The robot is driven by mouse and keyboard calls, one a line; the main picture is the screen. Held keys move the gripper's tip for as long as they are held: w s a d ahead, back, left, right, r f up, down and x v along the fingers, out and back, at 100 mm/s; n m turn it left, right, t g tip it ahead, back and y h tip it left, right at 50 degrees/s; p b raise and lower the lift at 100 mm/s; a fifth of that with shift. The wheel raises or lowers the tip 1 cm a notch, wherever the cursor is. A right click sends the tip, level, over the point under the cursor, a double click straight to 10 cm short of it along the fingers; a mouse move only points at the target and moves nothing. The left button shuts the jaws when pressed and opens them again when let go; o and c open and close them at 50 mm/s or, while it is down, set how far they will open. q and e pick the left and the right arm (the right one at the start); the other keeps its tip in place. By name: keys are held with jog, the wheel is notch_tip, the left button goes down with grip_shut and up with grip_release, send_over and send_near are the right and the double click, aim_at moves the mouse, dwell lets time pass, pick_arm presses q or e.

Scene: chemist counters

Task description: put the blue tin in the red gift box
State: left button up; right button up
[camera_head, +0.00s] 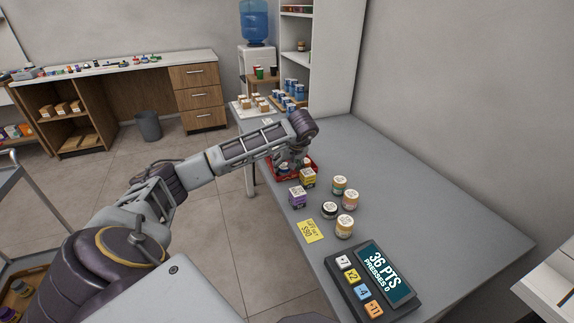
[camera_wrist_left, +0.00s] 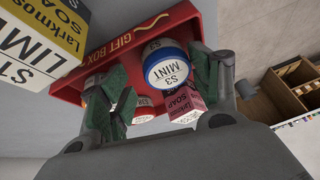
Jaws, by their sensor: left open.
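The red gift box (camera_head: 317,168) sits on the grey counter, partly hidden by my left arm; its red wall (camera_wrist_left: 118,42) shows in the left wrist view. The blue tin (camera_wrist_left: 166,66), blue-rimmed with a white "MINT" label, appears within the box. My left gripper (camera_wrist_left: 158,95) is open over the box, with its green-padded fingers on either side of the tin, seemingly apart from it. A pink soap carton (camera_wrist_left: 184,102) and a red-and-yellow item (camera_wrist_left: 143,108) lie close beside the tin. My right gripper is out of view.
A yellow soap carton (camera_head: 308,178) stands against the box's near side. A purple carton (camera_head: 297,197), several jars (camera_head: 345,226) and a yellow price card (camera_head: 310,231) are nearer. A points device (camera_head: 374,279) is at the front. The counter's right side is clear.

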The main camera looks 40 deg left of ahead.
pick_arm(q)
jog(key=shift+d+r, duration=0.15)
jog(key=shift+r, duration=0.3)
jog(key=p+v, duration=0.2)
jog(key=v, duration=0.9)
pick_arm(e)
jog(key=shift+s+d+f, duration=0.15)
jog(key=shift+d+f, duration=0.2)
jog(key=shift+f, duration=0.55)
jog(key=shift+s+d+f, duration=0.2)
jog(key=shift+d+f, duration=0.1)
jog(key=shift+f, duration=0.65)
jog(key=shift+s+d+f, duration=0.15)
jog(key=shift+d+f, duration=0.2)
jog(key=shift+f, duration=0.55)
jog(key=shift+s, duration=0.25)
